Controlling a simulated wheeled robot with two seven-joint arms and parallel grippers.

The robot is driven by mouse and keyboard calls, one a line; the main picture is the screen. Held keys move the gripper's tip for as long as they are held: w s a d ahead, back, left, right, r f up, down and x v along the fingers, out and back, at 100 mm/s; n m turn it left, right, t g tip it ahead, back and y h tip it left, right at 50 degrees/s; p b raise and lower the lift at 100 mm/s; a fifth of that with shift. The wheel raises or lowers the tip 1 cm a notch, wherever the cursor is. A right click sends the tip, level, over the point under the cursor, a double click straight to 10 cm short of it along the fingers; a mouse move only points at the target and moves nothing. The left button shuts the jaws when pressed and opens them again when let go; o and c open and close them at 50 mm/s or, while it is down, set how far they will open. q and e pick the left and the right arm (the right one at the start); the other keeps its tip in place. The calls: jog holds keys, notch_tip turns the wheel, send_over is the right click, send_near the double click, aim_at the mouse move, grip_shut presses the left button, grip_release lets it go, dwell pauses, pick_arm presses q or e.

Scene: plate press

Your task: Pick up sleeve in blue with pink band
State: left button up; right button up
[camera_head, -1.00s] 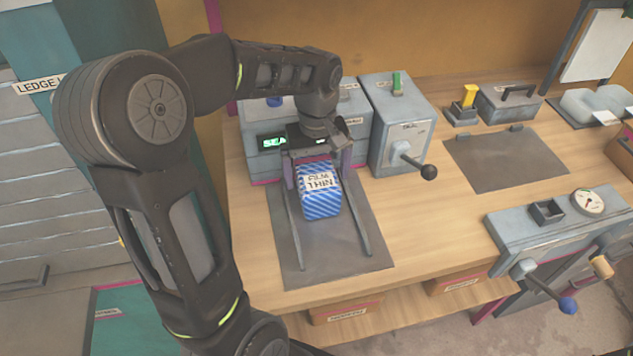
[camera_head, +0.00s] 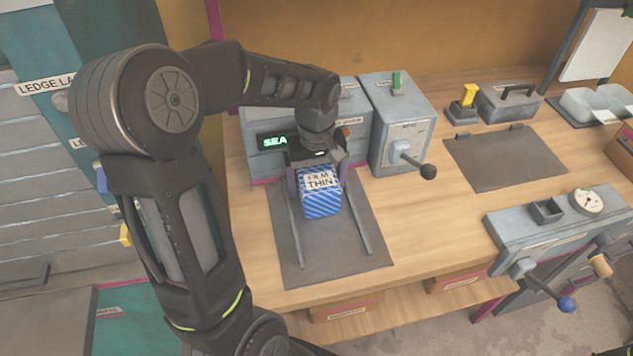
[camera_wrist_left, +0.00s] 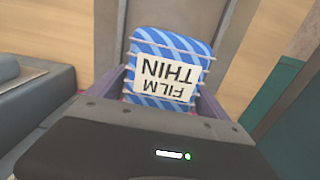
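A blue striped sleeve (camera_head: 321,206) with a cream label reading "FILM THIN" lies on the grey plate (camera_head: 340,260) between two rails. It also shows in the left wrist view (camera_wrist_left: 150,52), its label upside down. No pink band can be made out on it now; its far end is hidden under my gripper. My left gripper (camera_head: 318,182) is over the sleeve's far end, one finger on each side of it. The fingers are apart and close to its sides; whether they press on it cannot be told. My right gripper is out of view.
A grey machine with a lit green display (camera_head: 272,141) stands right behind the sleeve. A grey box with a black-knobbed lever (camera_head: 428,171) is to its right. Another dark plate (camera_head: 505,158) and a gauge unit (camera_head: 587,201) are further right. Bare wooden bench lies between.

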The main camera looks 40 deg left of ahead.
pick_arm(q)
jog(key=c, duration=1.7)
jog(key=shift+o, duration=0.2)
jog(key=shift+r, duration=0.1)
jog(key=shift+s+d+r, duration=0.2)
jog(key=shift+d+r, duration=0.1)
jog(key=shift+r, duration=0.05)
jog(key=s+d+r+b, duration=0.2)
jog(key=s+d+r, duration=0.5)
jog(key=d, duration=0.3)
jog(key=shift+s+d, duration=0.15)
jog(key=shift+s, duration=0.5)
jog(key=shift+r, duration=0.1)
